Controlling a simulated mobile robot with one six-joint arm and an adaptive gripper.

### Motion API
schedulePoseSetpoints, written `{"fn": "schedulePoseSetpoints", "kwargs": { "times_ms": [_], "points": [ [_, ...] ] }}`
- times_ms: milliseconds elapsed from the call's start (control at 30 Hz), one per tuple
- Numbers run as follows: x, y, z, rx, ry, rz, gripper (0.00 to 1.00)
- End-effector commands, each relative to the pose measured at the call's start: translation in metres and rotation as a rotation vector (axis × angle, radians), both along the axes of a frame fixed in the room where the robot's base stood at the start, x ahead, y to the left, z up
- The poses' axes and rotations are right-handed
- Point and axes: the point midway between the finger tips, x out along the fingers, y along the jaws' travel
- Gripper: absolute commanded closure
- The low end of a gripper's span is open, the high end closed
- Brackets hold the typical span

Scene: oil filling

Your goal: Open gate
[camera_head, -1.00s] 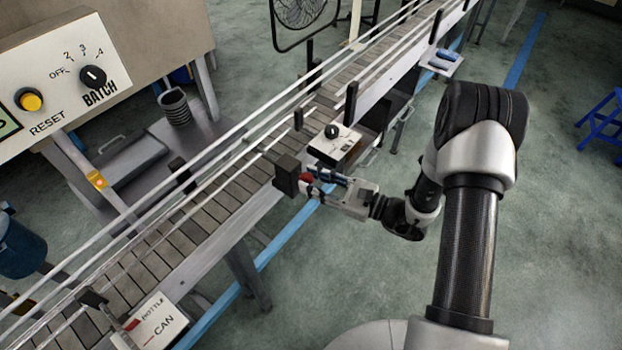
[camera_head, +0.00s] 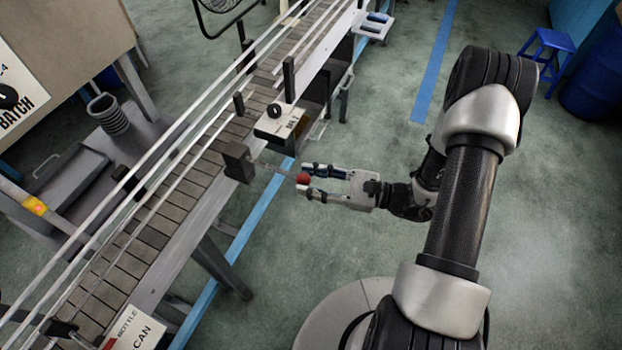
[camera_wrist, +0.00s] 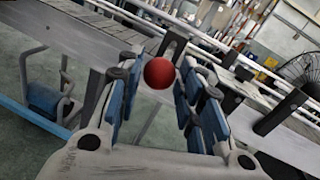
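The gate's dark block (camera_head: 237,161) sits at the near edge of the conveyor. A thin metal rod (camera_head: 272,168) reaches from it toward my gripper and ends in a red ball knob (camera_head: 302,178). My gripper (camera_head: 304,180) lies beside the conveyor with its fingers apart, and the knob is at the fingertips. In the wrist view the red knob (camera_wrist: 159,73) shows between the two blue-padded fingers, with gaps at its sides. Whether a finger touches it is hard to tell.
The conveyor (camera_head: 178,205) with its rails runs diagonally at left. A white box with a black knob (camera_head: 281,122) stands on its near edge, above my gripper in the picture. Floor at right is open, with a blue stool (camera_head: 548,50) far off.

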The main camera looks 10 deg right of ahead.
Motion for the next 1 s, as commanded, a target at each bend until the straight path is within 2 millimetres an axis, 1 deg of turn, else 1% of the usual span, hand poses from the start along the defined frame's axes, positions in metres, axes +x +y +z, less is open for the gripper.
{"fn": "schedulePoseSetpoints", "kwargs": {
  "times_ms": [33, 167, 433, 567, 667, 900, 1000],
  "points": [
    [0.000, 0.000, 0.000, 0.000, 0.000, 0.000, 0.60],
    [0.000, 0.000, 0.000, 0.000, 0.000, 0.001, 0.51],
    [0.000, 0.000, 0.000, 0.000, 0.000, 0.001, 0.51],
    [-0.002, -0.006, 0.000, 0.000, 0.000, -0.001, 0.51],
    [-0.008, -0.018, 0.000, 0.000, -0.001, -0.004, 0.51],
    [-0.031, -0.065, 0.000, -0.001, -0.002, -0.006, 0.51],
    [-0.040, -0.082, 0.000, -0.001, -0.001, -0.004, 0.51]
  ]
}}
